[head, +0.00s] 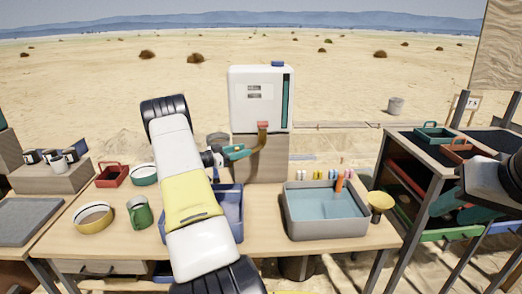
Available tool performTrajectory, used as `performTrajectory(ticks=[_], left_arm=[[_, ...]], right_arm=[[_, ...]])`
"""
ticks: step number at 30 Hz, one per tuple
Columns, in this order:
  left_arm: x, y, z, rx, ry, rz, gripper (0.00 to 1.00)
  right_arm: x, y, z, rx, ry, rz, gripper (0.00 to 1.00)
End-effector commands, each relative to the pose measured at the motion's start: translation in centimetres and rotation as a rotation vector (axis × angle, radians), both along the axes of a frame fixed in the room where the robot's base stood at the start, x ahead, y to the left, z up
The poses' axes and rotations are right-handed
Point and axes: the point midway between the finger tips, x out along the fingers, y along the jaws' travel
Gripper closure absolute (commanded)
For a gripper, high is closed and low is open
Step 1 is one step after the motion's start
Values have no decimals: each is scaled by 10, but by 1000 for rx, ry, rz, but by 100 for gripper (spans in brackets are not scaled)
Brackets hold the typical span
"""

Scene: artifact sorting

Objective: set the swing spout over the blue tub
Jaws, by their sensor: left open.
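The swing spout (263,138) is a brown-orange curved pipe with a red top, on the front of a white dispenser (258,97). Its lower end curves left, above the table's back edge. My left gripper (243,151) has teal fingers and is open at the spout's lower end; I cannot tell whether it touches. The blue tub (234,213) is on the table below, largely hidden behind my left arm. The spout's end appears behind the tub, toward its right side. My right gripper (458,208) is at the far right by the shelf rack, its teal fingers apart and apparently empty.
A grey basin of water (327,229) stands right of the blue tub, with small coloured bottles behind it. A yellow funnel-like cup (380,201) is beside it. A green mug (140,214), yellow bowl (93,219) and red tray (112,176) are at left.

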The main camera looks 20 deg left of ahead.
Motion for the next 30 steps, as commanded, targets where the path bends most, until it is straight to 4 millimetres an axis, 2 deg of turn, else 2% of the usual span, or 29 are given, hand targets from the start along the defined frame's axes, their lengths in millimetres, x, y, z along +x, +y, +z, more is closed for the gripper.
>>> performTrajectory(ticks=[5,15,19,26,27,30], left_arm=[[-13,10,0,1,1,2,59],[-57,40,0,1,1,3,59],[-64,45,0,0,1,3,59],[-65,46,0,1,1,2,59],[-65,46,0,1,1,2,60],[-64,45,2,4,0,5,80]], right_arm=[[0,0,0,0,0,0,64],[0,0,0,0,0,0,64],[0,0,0,0,0,0,64],[0,0,0,0,0,0,64],[0,0,0,0,0,0,64],[0,0,0,0,0,0,64]])
